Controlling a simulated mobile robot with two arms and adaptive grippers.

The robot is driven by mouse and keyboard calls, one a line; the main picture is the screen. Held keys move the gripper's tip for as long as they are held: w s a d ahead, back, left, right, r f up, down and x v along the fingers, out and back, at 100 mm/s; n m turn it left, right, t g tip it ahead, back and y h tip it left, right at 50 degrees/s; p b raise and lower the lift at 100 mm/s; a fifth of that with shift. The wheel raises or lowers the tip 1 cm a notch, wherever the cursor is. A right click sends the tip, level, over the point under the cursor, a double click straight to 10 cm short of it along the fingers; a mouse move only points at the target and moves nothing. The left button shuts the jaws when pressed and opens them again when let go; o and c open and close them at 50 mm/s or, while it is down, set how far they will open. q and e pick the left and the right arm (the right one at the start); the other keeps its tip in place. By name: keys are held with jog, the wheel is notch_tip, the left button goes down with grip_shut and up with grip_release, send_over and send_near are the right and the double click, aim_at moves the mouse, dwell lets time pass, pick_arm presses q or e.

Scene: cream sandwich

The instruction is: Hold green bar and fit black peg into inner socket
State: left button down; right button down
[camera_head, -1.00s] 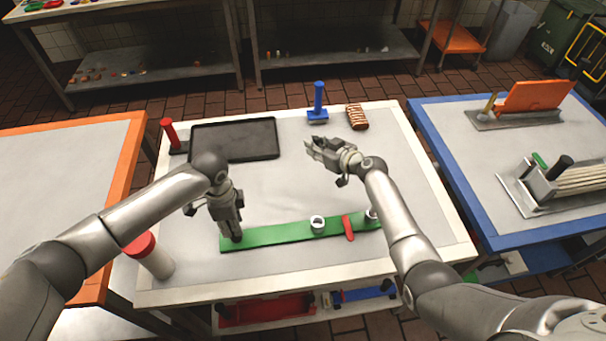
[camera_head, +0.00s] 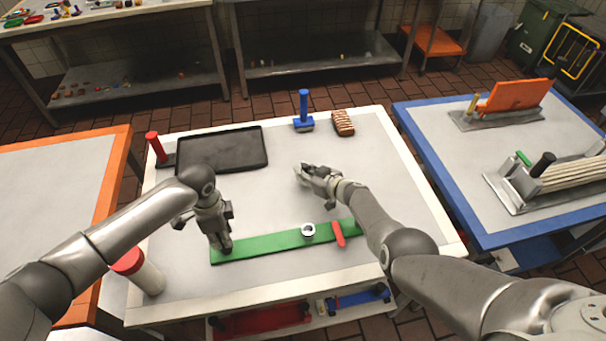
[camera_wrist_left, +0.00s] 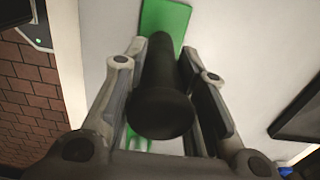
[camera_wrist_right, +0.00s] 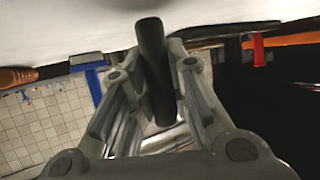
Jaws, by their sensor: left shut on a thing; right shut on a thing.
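The green bar (camera_head: 270,243) lies along the near part of the white-edged table. A white ring-shaped socket (camera_head: 308,231) and a red strip (camera_head: 338,234) sit on it; its right end is hidden behind my right arm. My left gripper (camera_head: 222,246) is shut at the bar's left end on a black round-topped handle (camera_wrist_left: 163,105) standing over the green. My right gripper (camera_head: 303,172) is shut on a black peg (camera_wrist_right: 155,65), best seen in the right wrist view. It is above the table's middle, beyond the socket and apart from it.
A black tray (camera_head: 222,150), a red upright handle (camera_head: 155,147), a blue upright handle (camera_head: 303,108) and a striped brown block (camera_head: 343,122) are at the back. A red-lidded white jar (camera_head: 140,270) stands at the near left. The table's middle is mostly clear.

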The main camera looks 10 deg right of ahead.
jog(key=shift+a+f, duration=0.25)
jog(key=shift+a, duration=0.1)
jog(key=shift+s, duration=0.1)
jog(key=c, duration=1.4)
grip_release()
jog(key=shift+o, duration=0.2)
jog(key=shift+d, duration=0.1)
